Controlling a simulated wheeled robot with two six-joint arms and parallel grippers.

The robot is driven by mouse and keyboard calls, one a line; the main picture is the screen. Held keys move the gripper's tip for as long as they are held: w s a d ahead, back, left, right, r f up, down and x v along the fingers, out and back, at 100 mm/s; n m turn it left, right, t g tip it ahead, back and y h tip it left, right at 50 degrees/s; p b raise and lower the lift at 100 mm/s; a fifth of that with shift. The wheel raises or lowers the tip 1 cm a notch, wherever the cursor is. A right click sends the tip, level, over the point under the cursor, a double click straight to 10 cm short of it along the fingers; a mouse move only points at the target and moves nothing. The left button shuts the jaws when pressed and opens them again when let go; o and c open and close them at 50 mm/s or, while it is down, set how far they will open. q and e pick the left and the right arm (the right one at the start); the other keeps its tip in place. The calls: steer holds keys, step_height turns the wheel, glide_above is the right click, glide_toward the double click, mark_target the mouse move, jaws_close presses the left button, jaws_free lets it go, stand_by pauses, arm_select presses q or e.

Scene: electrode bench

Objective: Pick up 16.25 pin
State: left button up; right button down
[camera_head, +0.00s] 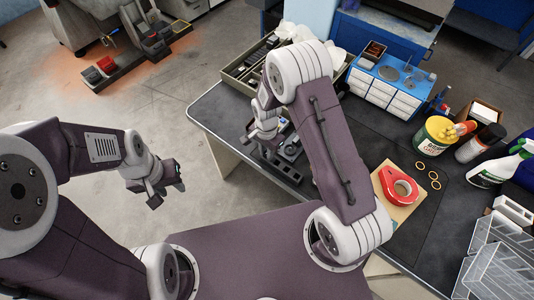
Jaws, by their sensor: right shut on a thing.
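My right gripper (257,143) points down over a dark holder with grey metal parts (289,149) near the left edge of the bench. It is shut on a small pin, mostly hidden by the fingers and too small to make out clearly. No size marking such as 16.25 can be read. My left gripper (165,192) hangs over the floor, left of the bench and away from the holder. It looks empty, but its finger gap is hard to judge.
The dark bench top (215,108) carries a long parts tray (236,75) behind my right arm and a blue drawer box (385,97).

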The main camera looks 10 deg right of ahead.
steer(key=r, duration=0.4)
steer(key=shift+s+d+r, duration=0.15)
steer(key=shift+d+r, duration=0.1)
steer(key=shift+d, duration=0.1)
steer(key=s+d+r, duration=0.6)
steer(key=d, duration=0.3)
steer(key=shift+s+r+b, duration=0.15)
steer(key=shift+r+b, duration=0.1)
steer(key=shift+b, duration=0.1)
